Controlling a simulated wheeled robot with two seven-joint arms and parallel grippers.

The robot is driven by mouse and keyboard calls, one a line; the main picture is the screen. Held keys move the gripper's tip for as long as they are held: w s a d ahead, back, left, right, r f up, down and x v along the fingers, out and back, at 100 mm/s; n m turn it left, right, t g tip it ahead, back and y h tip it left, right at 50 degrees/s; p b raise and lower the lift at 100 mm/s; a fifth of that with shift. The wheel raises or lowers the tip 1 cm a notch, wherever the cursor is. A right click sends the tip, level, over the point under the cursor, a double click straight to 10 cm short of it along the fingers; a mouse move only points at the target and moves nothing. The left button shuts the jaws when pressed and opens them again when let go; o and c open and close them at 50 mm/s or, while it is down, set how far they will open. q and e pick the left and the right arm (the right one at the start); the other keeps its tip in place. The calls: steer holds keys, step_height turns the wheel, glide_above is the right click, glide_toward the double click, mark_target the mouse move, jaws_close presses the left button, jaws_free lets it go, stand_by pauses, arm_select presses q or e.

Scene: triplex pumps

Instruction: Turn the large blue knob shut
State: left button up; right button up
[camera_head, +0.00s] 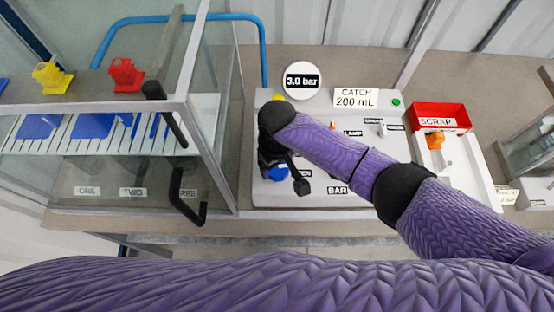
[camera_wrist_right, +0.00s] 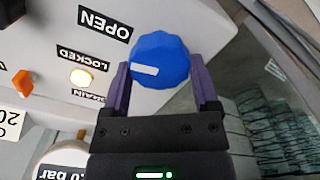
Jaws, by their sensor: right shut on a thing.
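The large blue knob (camera_wrist_right: 160,60) shows in the wrist view, faceted, with a white mark on its face. It sits on the pale panel beside the upside-down OPEN label (camera_wrist_right: 104,28). My right gripper (camera_wrist_right: 160,76) is shut on the knob, a purple finger on each side. In the head view the knob (camera_head: 278,174) is partly hidden behind my right gripper (camera_head: 272,160), at the left of the panel. My left gripper is not in view.
A gauge reading 3.0 bar (camera_head: 301,80) and a CATCH 200 mL sign (camera_head: 356,97) stand behind the panel. A red SCRAP bin (camera_head: 440,116) is to the right. A glass-walled cabinet (camera_head: 205,120) stands close on the left. The LOCKED lamp (camera_wrist_right: 81,78) glows.

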steer(key=n+p, duration=0.1)
steer(key=n, duration=0.2)
steer(key=shift+r+n, duration=0.1)
steer(key=shift+n, duration=0.3)
steer(key=n+p, duration=0.1)
steer(key=n, duration=0.7)
steer(key=shift+s+n, duration=0.1)
steer(key=shift+n, duration=2.2)
steer(key=o, duration=1.1)
steer(key=shift+p, duration=0.3)
